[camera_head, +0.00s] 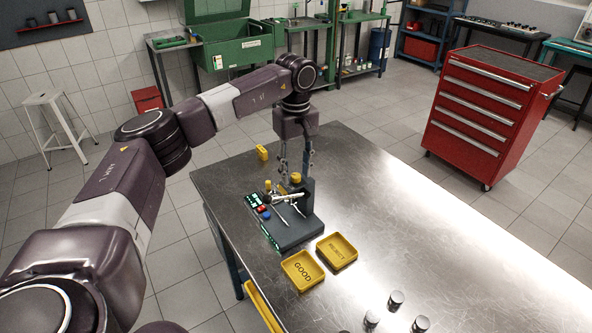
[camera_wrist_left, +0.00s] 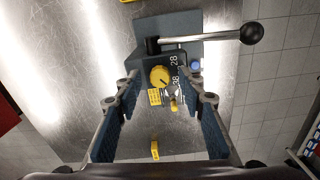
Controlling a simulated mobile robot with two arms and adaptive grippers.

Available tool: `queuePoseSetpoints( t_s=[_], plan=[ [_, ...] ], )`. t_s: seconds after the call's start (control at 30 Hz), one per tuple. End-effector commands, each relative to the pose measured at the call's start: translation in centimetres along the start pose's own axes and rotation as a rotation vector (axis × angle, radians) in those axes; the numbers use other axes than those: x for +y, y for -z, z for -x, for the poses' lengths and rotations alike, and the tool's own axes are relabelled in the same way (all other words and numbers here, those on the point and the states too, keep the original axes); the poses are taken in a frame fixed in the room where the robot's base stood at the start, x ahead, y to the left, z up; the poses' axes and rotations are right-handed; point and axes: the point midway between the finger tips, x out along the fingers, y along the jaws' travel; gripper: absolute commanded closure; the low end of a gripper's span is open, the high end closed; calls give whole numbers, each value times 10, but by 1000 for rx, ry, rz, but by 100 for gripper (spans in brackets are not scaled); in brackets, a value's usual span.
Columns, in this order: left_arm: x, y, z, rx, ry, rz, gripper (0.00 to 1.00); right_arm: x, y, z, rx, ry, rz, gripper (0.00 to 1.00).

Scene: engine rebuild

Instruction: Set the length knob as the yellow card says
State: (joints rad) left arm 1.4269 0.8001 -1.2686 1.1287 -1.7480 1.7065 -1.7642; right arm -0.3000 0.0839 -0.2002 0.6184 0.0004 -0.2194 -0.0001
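The length knob (camera_wrist_left: 160,76) is a round yellow dial with a dark mark, on a dark fixture (camera_wrist_left: 190,26). White numbers, 28 and 38 among them, stand beside it. The knob's yellow top also shows in the head view (camera_head: 296,177). A small yellow plate with dark marks (camera_wrist_left: 155,97) lies near the knob; its writing is unreadable. A yellow block or card (camera_head: 262,152) stands at the table's far edge; I cannot read it. My left gripper (camera_wrist_left: 164,100) points down above the fixture, open and empty, its fingers apart on either side near the knob. My right gripper is out of view.
The fixture carries a lever with a black ball (camera_wrist_left: 252,33) and a green-lit display (camera_head: 253,201). Yellow trays marked GOOD (camera_head: 303,283) and REJECT (camera_head: 350,262) stand nearby. Several dark cylinders (camera_head: 396,299) stand at the front. The table's right side is clear.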

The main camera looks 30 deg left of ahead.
Motion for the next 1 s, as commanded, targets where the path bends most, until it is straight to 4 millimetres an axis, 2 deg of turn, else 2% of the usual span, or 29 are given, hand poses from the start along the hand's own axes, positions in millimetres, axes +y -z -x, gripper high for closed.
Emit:
queuePoseSetpoints(
  t_s=[0.17, 0.4, 0.6, 0.77, 1.0],
  plan=[
    [1, 0, 27, 1, -6, 0, 63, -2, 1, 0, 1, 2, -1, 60],
    [2, 0, 79, 2, -6, 0, 63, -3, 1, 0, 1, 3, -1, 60],
    [1, 0, 109, 2, -4, 0, 63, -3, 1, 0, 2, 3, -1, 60],
    [1, 0, 118, 1, -4, -1, 63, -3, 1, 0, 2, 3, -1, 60],
    [1, 0, 118, 1, -3, -1, 63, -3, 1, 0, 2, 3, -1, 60]
  ],
)
